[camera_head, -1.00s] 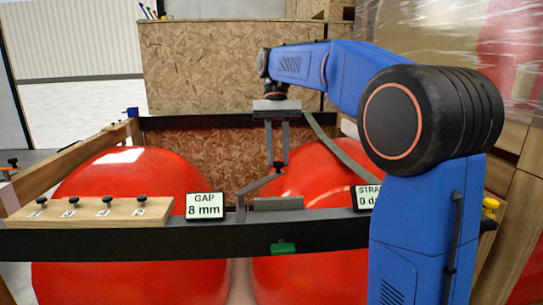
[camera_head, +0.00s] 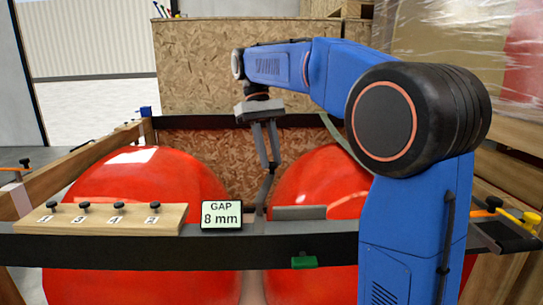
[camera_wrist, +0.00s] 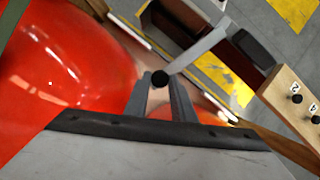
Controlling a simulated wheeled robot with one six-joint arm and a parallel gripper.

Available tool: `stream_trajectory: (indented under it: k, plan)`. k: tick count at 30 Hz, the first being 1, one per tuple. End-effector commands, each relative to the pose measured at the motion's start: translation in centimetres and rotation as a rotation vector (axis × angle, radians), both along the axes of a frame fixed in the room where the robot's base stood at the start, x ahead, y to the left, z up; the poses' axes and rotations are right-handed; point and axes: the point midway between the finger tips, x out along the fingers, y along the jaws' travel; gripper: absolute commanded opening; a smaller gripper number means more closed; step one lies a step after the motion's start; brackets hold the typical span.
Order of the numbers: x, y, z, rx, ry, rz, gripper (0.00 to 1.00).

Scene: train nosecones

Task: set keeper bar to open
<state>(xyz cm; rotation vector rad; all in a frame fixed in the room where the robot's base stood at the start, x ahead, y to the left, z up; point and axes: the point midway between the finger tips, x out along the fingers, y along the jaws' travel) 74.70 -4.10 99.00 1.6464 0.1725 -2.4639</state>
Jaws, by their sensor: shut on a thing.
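The keeper bar (camera_head: 265,190) is a thin grey bar rising steeply from the black front beam, just right of the gap sign, leaning slightly right. In the wrist view the bar (camera_wrist: 203,44) runs up and right from its black knob (camera_wrist: 159,78). My gripper (camera_head: 269,165) is shut on the knob end of the bar, above the beam and between the two red nosecones. In the wrist view my gripper (camera_wrist: 159,82) has one finger on each side of the knob. The fingers partly hide the knob in the head view.
Red nosecones stand left (camera_head: 130,190) and right (camera_head: 318,175). The black beam (camera_head: 150,252) carries a wooden board (camera_head: 120,222) with several knobs, a sign reading "GAP 8 mm" (camera_head: 221,214), a grey block (camera_head: 299,212) and a green tab (camera_head: 304,262). A chipboard crate (camera_head: 225,65) stands behind.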

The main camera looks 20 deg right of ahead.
Motion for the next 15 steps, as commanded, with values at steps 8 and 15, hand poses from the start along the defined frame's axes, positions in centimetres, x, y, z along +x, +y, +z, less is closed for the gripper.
stream_trajectory:
  k: [8, 15]
  plan:
    - [0.01, 0.03, 0.05, 0.0, -0.001, 0.001, 0.0]
    - [0.0, 0.04, 0.03, 0.0, -0.001, 0.001, 0.42]
